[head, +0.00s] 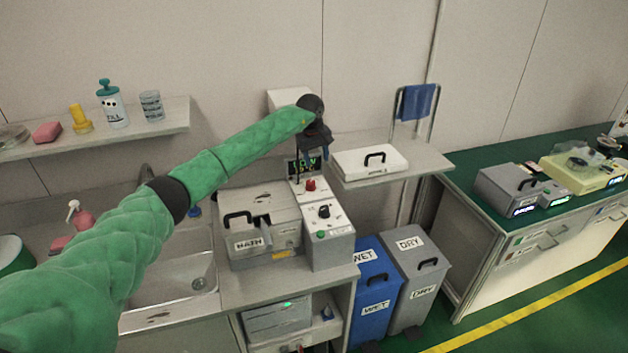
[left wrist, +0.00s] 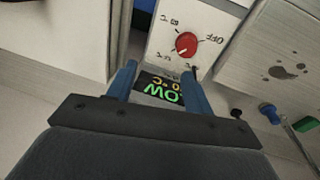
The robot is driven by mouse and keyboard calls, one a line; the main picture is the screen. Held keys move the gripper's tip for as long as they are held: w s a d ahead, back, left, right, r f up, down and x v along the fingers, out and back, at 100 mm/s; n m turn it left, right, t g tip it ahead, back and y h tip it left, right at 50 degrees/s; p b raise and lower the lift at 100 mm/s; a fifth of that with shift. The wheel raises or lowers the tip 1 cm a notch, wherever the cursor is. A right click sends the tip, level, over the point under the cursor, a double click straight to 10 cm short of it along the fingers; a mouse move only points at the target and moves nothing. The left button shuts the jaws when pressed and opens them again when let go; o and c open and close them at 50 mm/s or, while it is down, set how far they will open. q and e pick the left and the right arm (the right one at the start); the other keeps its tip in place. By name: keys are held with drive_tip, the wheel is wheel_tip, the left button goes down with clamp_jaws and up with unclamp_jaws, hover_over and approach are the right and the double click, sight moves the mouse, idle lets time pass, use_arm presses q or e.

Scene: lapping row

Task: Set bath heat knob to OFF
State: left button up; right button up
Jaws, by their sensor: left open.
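The bath heat knob is a red dial (head: 310,184) on the white control panel above and behind the box beside the bath (head: 262,228). In the left wrist view the red knob (left wrist: 186,43) sits beyond the fingertips, with OFF and temperature marks printed around it. I cannot tell for certain which mark it points to. A dark display with green and orange characters (left wrist: 160,90) shows between the fingers. My left gripper (head: 312,163) is open and empty, in front of the panel, apart from the knob; its blue fingers also show in the left wrist view (left wrist: 160,82). My right gripper is out of view.
A grey box with a black knob (head: 323,211) and green button stands right of the bath. A shelf (head: 430,163) with a white lidded tray (head: 368,161) is close on the right. A sink (head: 175,290) lies left; blue WET (head: 375,270) and grey DRY (head: 412,255) bins stand right.

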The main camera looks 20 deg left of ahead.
sight(310, 182)
use_arm(q)
drive_tip(key=s+m, duration=0.1)
drive_tip(key=s+a+m+g, duration=0.1)
drive_tip(key=shift+s+a+f+g+y, duration=0.1)
drive_tip(key=shift+s+a+g+y, duration=0.05)
drive_tip(key=shift+s+g+y, duration=0.2)
drive_tip(key=shift+m, duration=0.7)
wheel_tip(310, 182, down, 7)
drive_tip(key=p, duration=0.4)
drive_tip(key=shift+f, duration=0.45)
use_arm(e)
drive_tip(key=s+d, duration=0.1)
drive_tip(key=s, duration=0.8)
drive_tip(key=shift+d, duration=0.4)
use_arm(q)
drive_tip(key=shift+c, duration=0.4)
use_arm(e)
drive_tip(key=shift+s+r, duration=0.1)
use_arm(q)
drive_tip(key=c, duration=0.9)
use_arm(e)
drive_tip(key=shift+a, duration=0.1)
